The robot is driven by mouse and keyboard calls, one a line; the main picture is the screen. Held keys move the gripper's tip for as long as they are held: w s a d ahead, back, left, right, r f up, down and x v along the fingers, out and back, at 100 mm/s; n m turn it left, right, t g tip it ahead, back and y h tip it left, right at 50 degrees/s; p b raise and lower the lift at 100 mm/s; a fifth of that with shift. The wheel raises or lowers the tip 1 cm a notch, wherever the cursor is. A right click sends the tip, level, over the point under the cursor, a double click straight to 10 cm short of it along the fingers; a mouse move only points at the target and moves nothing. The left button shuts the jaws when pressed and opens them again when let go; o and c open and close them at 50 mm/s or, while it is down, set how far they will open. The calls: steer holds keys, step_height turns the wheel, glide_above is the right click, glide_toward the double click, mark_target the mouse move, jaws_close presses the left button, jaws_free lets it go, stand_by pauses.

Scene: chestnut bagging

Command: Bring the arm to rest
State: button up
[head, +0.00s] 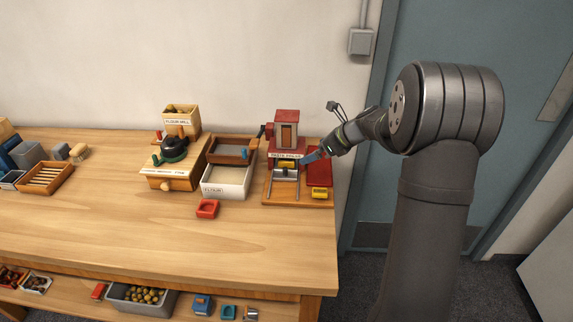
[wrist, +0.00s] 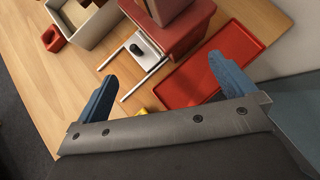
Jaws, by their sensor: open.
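My arm rises at the right of the head view and reaches left toward the back right of the table. My gripper (head: 314,156) is close to the paste press (head: 287,135), a red and wood device on a wooden base. In the wrist view my gripper (wrist: 165,88) has its two blue fingers spread wide with nothing between them. A red tray (wrist: 215,65) lies partly behind the right finger. The press's white slide with a black knob (wrist: 138,50) shows beyond the fingers. A yellow block (head: 319,193) lies at the front right of the press base.
The white flour box (head: 226,190), flour mill (head: 180,122) and a small red dish (head: 207,209) stand left of the press. A slatted wooden tray (head: 46,178) is at far left. A chestnut bin (head: 142,300) sits on the lower shelf. The front tabletop (head: 120,230) is clear.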

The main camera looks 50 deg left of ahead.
stand_by(0.6)
steer(key=v, duration=1)
